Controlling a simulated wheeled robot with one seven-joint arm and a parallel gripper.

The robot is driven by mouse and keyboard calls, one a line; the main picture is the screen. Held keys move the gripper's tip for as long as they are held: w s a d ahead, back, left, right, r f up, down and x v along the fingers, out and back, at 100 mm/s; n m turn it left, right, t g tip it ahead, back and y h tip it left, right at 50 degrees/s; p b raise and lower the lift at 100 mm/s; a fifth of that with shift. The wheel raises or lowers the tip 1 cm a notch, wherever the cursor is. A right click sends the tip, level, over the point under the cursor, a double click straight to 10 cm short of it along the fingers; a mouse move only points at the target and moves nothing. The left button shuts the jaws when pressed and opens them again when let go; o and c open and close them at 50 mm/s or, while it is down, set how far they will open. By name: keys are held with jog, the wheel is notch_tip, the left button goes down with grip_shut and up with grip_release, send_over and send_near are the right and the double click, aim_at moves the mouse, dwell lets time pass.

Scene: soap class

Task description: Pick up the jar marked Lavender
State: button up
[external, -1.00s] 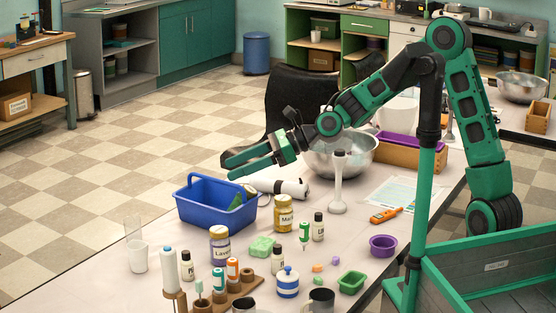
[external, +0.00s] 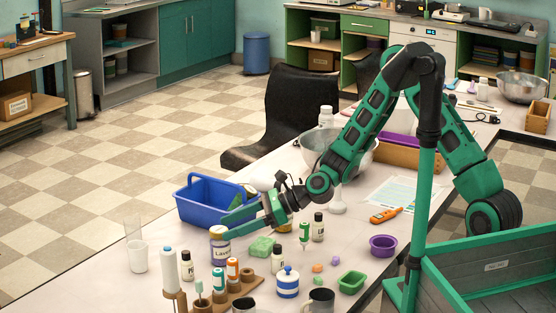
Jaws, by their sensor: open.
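The jar marked Lavender (external: 220,252) stands upright on the table, in front of the blue basket. Only the first letters of its label, "Lav", can be read. My gripper (external: 226,225) is open, reaching left and slightly down. Its fingertips are at the height of the jar's lid, close to it or around it; I cannot tell if they touch. A second jar, partly hidden behind my gripper, stands to the right.
The blue basket (external: 189,207) is right behind the jar. A green soap block (external: 262,246) and small bottles (external: 277,260) stand to its right. A bottle (external: 187,266) and a clear cup (external: 138,257) stand to its left. A wooden rack (external: 240,291) is in front.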

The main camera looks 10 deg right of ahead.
aim_at(223, 227)
jog(key=x, duration=0.7)
jog(key=shift+s+a+f, duration=0.15)
jog(key=shift+s+f, duration=0.1)
jog(key=shift+s, duration=0.15)
jog(key=shift+w+a+f, duration=0.1)
jog(key=shift+a+f, duration=0.1)
jog(key=shift+a, duration=0.25)
jog(key=c, duration=1.4)
